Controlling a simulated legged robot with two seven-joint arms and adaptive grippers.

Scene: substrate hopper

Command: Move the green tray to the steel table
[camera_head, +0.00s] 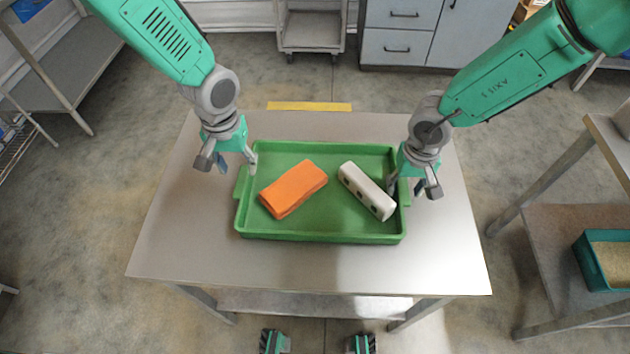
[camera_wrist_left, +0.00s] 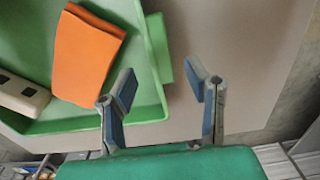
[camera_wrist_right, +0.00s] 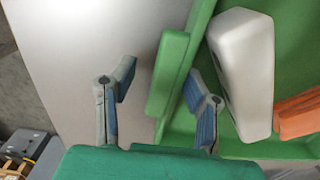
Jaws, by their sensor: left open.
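The green tray (camera_head: 320,237) lies flat on a grey metal-topped table (camera_head: 190,250). It holds an orange block (camera_head: 293,189) and a white block with dark holes (camera_head: 367,191). My left gripper (camera_head: 233,163) is open at the tray's left end; in the left wrist view a tray handle (camera_wrist_left: 164,69) lies ahead of the fingers, near the gap. My right gripper (camera_head: 412,188) is open at the right end; in the right wrist view the handle (camera_wrist_right: 167,75) lies between its fingers, one over the tray's inside. I cannot tell which table is the steel one.
Another table (camera_head: 606,130) stands at the right, with a teal bin (camera_head: 598,262) on its lower shelf. A metal rack (camera_head: 60,80) stands at the left. Grey cabinets (camera_head: 400,45) and a cart (camera_head: 311,30) stand at the back. Floor between them is clear.

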